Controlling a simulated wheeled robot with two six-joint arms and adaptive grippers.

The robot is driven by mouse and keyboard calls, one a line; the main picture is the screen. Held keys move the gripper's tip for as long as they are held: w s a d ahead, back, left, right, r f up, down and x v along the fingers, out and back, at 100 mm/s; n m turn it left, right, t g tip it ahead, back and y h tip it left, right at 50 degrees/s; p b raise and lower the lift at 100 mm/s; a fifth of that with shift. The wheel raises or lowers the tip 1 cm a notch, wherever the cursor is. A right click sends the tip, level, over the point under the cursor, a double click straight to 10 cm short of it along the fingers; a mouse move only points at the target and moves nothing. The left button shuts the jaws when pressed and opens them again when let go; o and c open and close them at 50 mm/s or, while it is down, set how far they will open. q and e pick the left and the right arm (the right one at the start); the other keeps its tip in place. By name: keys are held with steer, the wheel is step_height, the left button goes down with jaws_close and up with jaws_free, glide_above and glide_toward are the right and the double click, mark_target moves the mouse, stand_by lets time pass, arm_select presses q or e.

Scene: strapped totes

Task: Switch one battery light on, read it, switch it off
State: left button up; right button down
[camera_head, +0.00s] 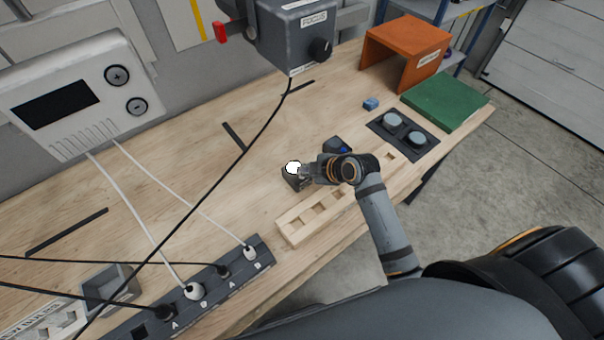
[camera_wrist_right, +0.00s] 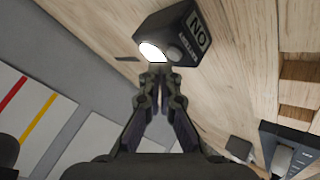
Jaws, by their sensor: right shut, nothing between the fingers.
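A small dark battery light (camera_head: 291,180) stands on the wooden workbench, with its round lens glowing bright white. In the right wrist view the same light (camera_wrist_right: 186,28) shows its glowing lens, a grey round button beside it and a white label that seems to read ON upside down. My right gripper (camera_head: 304,174) is shut and empty, its fingertips close to the light's button side. In the right wrist view the fingertips (camera_wrist_right: 161,76) lie just short of the lens and button; I cannot tell whether they touch. My left gripper is not in view.
A wooden block with square slots (camera_head: 290,231) lies in front of the light. A dark item with a blue face (camera_head: 338,146) stands behind my right gripper. A power strip (camera_head: 262,256) with plugs, a FOCUS box (camera_head: 280,40) and hanging cables are nearby. Bare bench lies left of the light.

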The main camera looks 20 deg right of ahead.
mark_target(304, 179)
step_height(304, 179, up, 6)
steer(key=p, duration=0.6)
